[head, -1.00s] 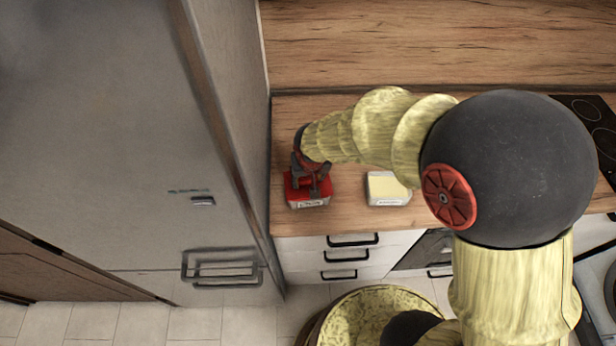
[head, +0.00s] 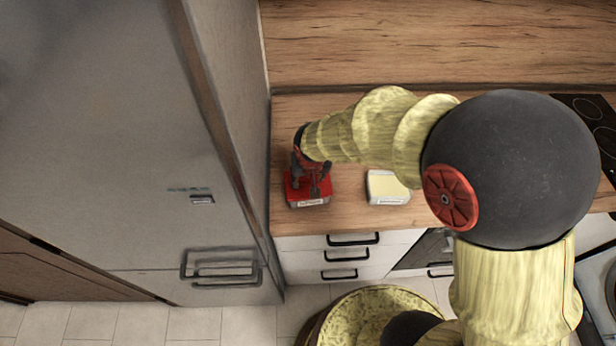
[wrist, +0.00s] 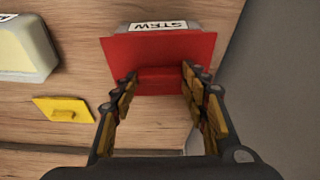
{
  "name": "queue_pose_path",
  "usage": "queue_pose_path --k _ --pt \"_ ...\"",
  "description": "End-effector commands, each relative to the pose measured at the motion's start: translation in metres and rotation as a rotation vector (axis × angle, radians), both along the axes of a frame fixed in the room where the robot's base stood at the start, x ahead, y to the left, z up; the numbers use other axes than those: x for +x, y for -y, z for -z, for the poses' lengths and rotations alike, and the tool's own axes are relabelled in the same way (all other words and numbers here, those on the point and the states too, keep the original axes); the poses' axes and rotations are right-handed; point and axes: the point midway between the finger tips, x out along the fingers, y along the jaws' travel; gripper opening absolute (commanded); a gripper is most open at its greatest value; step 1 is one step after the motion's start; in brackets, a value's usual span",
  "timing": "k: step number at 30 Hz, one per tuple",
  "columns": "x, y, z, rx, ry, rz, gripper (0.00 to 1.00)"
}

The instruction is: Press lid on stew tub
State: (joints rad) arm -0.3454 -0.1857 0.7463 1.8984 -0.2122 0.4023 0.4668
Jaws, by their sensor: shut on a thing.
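The stew tub (wrist: 192,24) is a pale tub with a STEW label, on the wooden counter near the fridge; its label also shows in the head view (head: 309,202). A flat red lid (wrist: 120,57) with a raised red grip block covers most of the tub; it also shows in the head view (head: 294,195). My gripper (wrist: 160,78) is shut on the lid's block, one finger on each side; it reaches down onto the lid in the head view (head: 306,186). I cannot tell whether the lid is fully seated.
A second pale tub with a cream top (head: 388,187) stands to the right on the counter. A small yellow lid with a knob (wrist: 65,109) lies near it. The tall grey fridge (head: 110,150) stands close on the left. A dark hob (head: 590,115) is far right.

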Motion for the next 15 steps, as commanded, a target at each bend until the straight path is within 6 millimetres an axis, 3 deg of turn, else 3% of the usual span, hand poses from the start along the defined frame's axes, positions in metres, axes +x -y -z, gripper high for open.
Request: queue_pose_path --k 10,11,15 --pt "0.0001 0.0000 -0.0001 0.000 0.000 0.000 0.25" --pt "0.0001 0.0000 -0.0001 0.000 0.000 0.000 0.45" --pt "0.0001 0.0000 -0.0001 0.000 0.000 0.000 0.53"
